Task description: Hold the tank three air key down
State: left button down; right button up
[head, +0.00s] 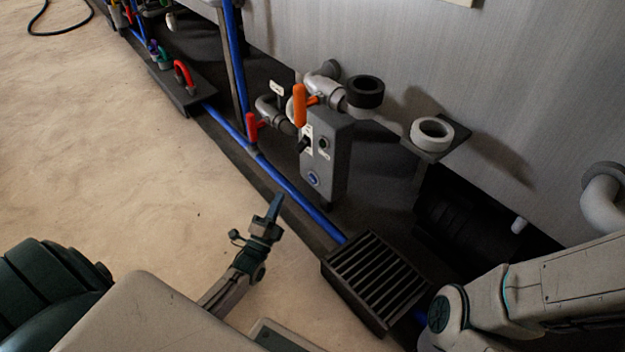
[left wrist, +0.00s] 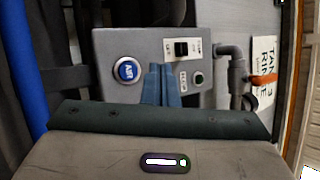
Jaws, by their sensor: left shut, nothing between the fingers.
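The tank three air key is a round blue button marked AIR (left wrist: 127,70) on a grey control box (left wrist: 108,44) in the left wrist view. In the head view the blue key (head: 313,179) sits low on the box (head: 340,150). My left gripper (head: 274,206) is shut and empty, in front of the box and apart from it. In the left wrist view its fingertips (left wrist: 161,72) appear just right of the key, not over it. A black switch (left wrist: 181,49) and a dark round button (left wrist: 198,78) are on the same face. My right gripper is not seen.
A sign reading TANK 3 RINSE (left wrist: 264,90) is beside the box. An orange-handled valve (head: 300,105) and a red-handled valve (head: 252,127) stand near it. A blue pipe (head: 290,190) runs along the floor edge past a slatted grate (head: 375,275). Open floor lies left.

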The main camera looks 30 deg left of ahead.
pick_arm(q)
jog(key=b, duration=0.3)
send_near(310, 174)
notch_tip(310, 174, up, 3)
jog(key=w+a, duration=0.1)
jog(key=w, duration=0.2)
jog(key=shift+w+f, duration=0.1)
jog(key=shift+w, duration=0.45)
jog(key=shift+w, duration=0.15)
dwell(1.1)
jog(key=shift+w+d, duration=0.15)
jog(key=shift+w, duration=0.1)
jog(key=shift+w+d, duration=0.15)
jog(key=shift+w, duration=0.2)
dwell(2.0)
jog(key=shift+s, duration=0.1)
jog(key=shift+s+a+p, duration=0.3)
jog(key=shift+s+p, duration=0.35)
